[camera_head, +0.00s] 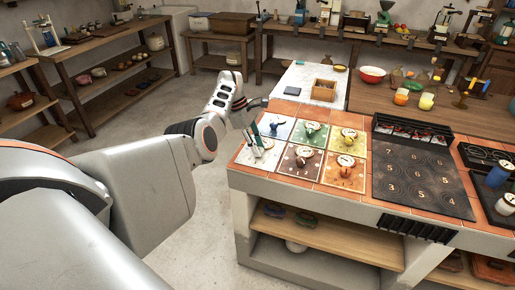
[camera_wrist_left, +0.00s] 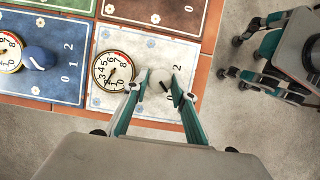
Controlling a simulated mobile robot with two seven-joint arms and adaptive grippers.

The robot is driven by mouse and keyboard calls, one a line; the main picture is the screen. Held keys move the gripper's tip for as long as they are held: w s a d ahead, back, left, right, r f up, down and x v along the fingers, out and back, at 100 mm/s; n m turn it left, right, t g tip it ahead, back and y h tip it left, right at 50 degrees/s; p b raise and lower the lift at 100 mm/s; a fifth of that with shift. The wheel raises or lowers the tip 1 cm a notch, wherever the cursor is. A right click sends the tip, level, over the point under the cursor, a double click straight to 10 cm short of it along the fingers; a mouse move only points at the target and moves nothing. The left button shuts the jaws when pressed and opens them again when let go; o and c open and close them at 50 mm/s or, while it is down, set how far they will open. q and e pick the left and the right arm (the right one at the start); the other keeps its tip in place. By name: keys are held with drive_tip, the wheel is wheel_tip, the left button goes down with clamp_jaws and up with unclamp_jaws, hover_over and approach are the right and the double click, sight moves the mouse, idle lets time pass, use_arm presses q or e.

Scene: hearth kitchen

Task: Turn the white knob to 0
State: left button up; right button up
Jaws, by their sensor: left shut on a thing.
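The white knob (camera_wrist_left: 158,82) stands on a pale panel (camera_wrist_left: 150,46) with a round dial (camera_wrist_left: 112,70) beside it. My left gripper (camera_wrist_left: 159,86) has its teal fingers on both sides of the knob, shut on it. The numerals 0 and 2 show on the panel near the knob; the fingers cover part of the markings. The knob's exact setting is unclear. In the head view the left gripper (camera_head: 255,138) reaches down over the pale panel at the counter's near left corner. My right gripper (camera_wrist_left: 240,52) shows only in the wrist view, over the floor, apparently open and empty.
A blue knob (camera_wrist_left: 40,58) is on the neighbouring blue panel. Green, yellow, brown and orange panels with knobs and dials lie to the right in the head view. A dark burner plate (camera_head: 418,180) lies beyond them. Open floor (camera_head: 200,220) is left of the counter.

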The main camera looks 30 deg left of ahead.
idle(0.4)
use_arm(q)
drive_tip(key=o, duration=1.1)
drive_tip(key=v, duration=1.2)
drive_tip(key=shift+f, duration=0.1)
